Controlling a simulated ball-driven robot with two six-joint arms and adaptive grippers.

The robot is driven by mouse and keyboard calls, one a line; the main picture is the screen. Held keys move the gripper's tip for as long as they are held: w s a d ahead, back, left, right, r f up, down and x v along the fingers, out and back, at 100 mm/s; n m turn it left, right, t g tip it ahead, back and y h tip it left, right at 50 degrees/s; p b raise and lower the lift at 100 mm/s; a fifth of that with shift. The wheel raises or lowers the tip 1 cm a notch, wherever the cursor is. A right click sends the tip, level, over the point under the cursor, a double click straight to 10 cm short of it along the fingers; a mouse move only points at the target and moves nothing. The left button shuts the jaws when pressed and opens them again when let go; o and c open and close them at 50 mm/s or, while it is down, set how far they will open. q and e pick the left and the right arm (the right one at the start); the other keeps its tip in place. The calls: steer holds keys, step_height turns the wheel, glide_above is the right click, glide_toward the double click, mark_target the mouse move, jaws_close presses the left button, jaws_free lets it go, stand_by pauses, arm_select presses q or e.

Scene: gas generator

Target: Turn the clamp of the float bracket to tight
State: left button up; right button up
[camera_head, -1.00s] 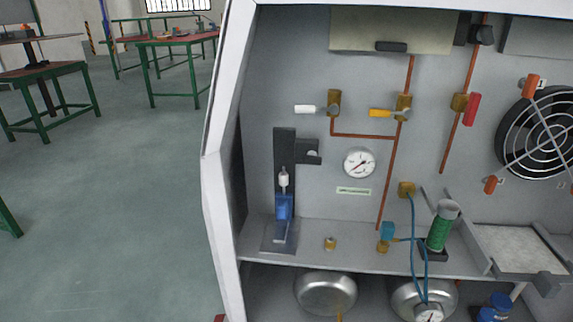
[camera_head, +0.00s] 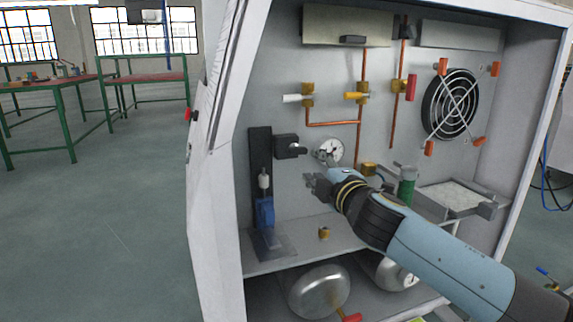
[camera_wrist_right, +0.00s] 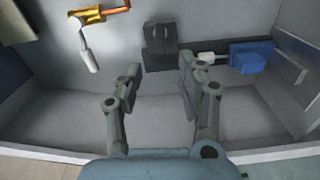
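The float bracket is a black upright stand (camera_head: 258,160) on a grey base at the left of the cabinet shelf. Its black clamp block (camera_head: 288,147) juts to the right near the top, with a small light knob or lever at its end. A blue float body (camera_head: 265,212) with a white top sits low on the stand. My right gripper (camera_head: 312,183) is open and empty, below and to the right of the clamp, apart from it. In the right wrist view the clamp (camera_wrist_right: 160,42) lies beyond the open fingers (camera_wrist_right: 157,78). My left gripper is out of view.
A white-handled valve (camera_head: 293,98) and copper pipes are above. A small brass fitting (camera_head: 324,233) stands on the shelf, and a green cylinder (camera_head: 407,185) is to the right. The cabinet's left wall is close to the stand.

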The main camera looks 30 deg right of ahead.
mark_target(299, 153)
steer(key=b+x, duration=0.1)
steer(key=x, duration=0.9)
steer(key=shift+d+f, duration=0.1)
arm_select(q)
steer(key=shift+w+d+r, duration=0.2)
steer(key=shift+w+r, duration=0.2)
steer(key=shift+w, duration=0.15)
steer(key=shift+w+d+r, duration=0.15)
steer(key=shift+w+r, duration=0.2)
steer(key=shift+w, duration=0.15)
arm_select(e)
steer(key=shift+w+d, duration=0.1)
steer(key=shift+w, duration=0.35)
steer(key=shift+c, duration=0.3)
jaws_close()
